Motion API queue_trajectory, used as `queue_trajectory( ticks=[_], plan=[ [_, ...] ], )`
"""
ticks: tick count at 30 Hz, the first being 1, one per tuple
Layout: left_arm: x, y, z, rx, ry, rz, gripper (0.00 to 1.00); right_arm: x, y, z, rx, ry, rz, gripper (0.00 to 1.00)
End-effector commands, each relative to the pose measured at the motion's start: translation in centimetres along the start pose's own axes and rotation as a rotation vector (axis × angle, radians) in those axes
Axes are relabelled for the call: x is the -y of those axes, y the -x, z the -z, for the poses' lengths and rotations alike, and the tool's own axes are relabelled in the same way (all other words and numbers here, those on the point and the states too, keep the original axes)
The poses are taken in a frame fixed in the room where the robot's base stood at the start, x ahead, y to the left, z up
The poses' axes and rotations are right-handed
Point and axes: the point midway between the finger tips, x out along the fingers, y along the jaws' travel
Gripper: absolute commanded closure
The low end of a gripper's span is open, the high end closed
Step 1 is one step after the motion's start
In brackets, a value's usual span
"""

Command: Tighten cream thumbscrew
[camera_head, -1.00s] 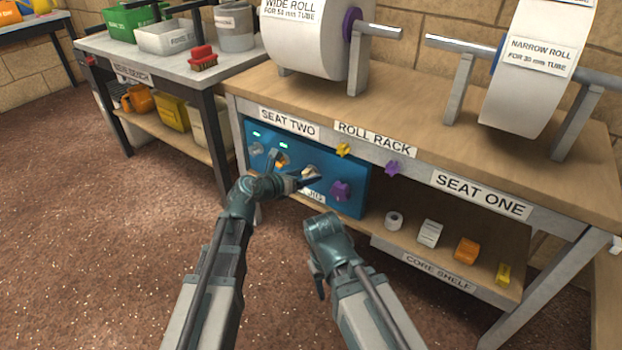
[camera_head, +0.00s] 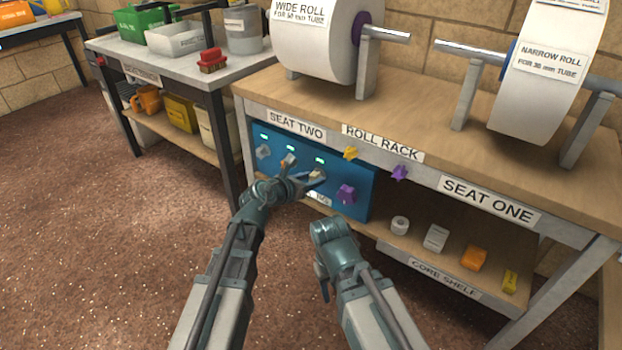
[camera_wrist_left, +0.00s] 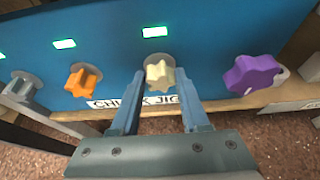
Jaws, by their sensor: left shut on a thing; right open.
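The cream thumbscrew (camera_wrist_left: 159,74) sits on the front of the blue chuck jig panel (camera_wrist_left: 205,50), under a lit green light (camera_wrist_left: 155,32). My left gripper (camera_wrist_left: 160,80) is shut on it, one finger on each side. In the head view my left gripper (camera_head: 310,180) reaches the panel and partly hides this thumbscrew. My right gripper (camera_head: 322,288) is open and empty, low in front of the bench and apart from the panel; its fingers show poorly.
On the panel, orange (camera_wrist_left: 83,80) and grey (camera_wrist_left: 22,88) thumbscrews are left of the cream one; a purple knob (camera_wrist_left: 250,75) is right. Yellow (camera_head: 351,153) and purple (camera_head: 400,173) knobs are on the bench edge. The core shelf (camera_head: 385,232) holds small parts. Open floor lies left.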

Motion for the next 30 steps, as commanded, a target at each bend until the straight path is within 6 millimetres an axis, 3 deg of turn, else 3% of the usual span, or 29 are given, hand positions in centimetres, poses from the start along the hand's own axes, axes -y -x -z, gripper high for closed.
queue_trajectory(
  ticks=[7,8,12,23,30],
  plan=[
    [0.0,0.0,0.0,-0.001,-0.012,-0.003,1.00,0.0,0.0,0.0,0.000,0.000,0.000,0.50],
    [0.0,0.0,0.0,-0.001,-0.012,-0.003,0.49,0.0,0.0,0.0,0.000,0.000,0.000,0.50],
    [0.0,0.0,0.0,-0.001,-0.011,-0.003,0.25,0.0,0.0,0.0,0.000,0.000,0.000,0.50],
    [0.1,0.1,0.0,0.000,-0.010,-0.003,0.25,0.0,0.1,0.0,0.000,0.000,0.000,0.50],
    [0.7,1.7,-0.4,0.000,-0.010,-0.003,0.25,-0.1,1.0,-0.1,0.000,0.000,0.000,0.50]
  ],
)
